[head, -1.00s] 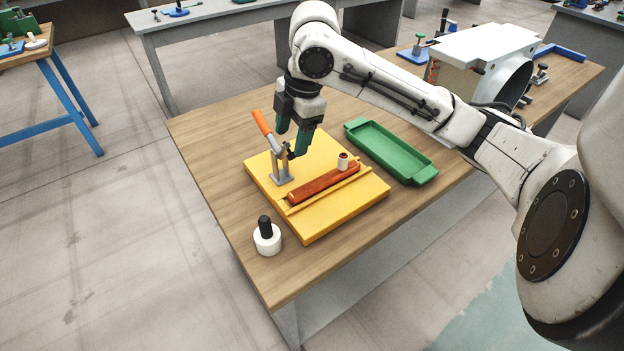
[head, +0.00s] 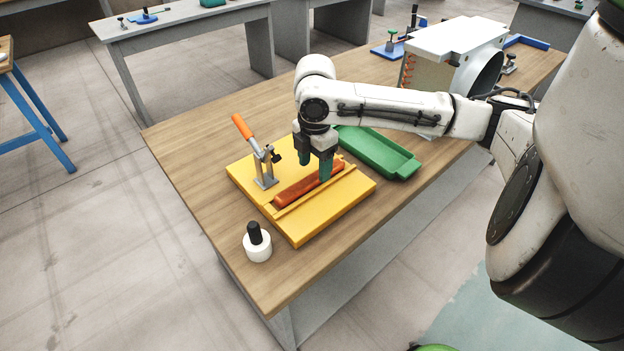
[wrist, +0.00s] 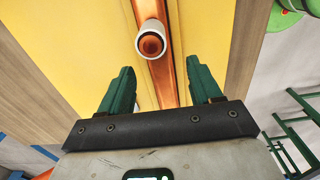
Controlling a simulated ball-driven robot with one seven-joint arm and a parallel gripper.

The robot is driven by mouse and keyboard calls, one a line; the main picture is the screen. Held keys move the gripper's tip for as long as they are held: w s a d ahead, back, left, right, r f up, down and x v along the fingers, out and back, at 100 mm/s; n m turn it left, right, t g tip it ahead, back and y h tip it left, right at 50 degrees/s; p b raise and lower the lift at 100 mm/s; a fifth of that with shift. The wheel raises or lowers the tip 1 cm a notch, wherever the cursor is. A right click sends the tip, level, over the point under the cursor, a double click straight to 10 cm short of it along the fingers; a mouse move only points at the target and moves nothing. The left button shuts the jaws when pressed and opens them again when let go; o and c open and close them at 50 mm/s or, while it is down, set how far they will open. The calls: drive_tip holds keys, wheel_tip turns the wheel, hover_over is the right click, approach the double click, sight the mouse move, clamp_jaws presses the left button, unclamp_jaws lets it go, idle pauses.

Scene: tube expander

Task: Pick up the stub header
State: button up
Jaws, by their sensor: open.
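The stub header is an orange-red bar (head: 293,193) lying in the channel of a yellow board (head: 320,212). Its upright white-rimmed stub (wrist: 151,43) shows in the wrist view, end-on, with a copper-coloured inside. In the head view the stub is hidden behind my gripper. My gripper (head: 315,172) is open with green fingers pointing down over the bar's far half. In the wrist view the fingers of my gripper (wrist: 160,70) stand on either side of the bar's line, with the stub ahead of them, not between them. I cannot tell the height gap.
A toggle clamp with an orange handle (head: 243,128) stands on the board left of my gripper. A green tray (head: 405,165) lies to the right, close to my arm. A white pot with a black top (head: 257,243) stands near the front left.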

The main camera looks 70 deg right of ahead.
sight(311, 175)
drive_tip(key=shift+f, duration=1.45)
drive_tip(key=shift+c, duration=0.2)
clamp_jaws()
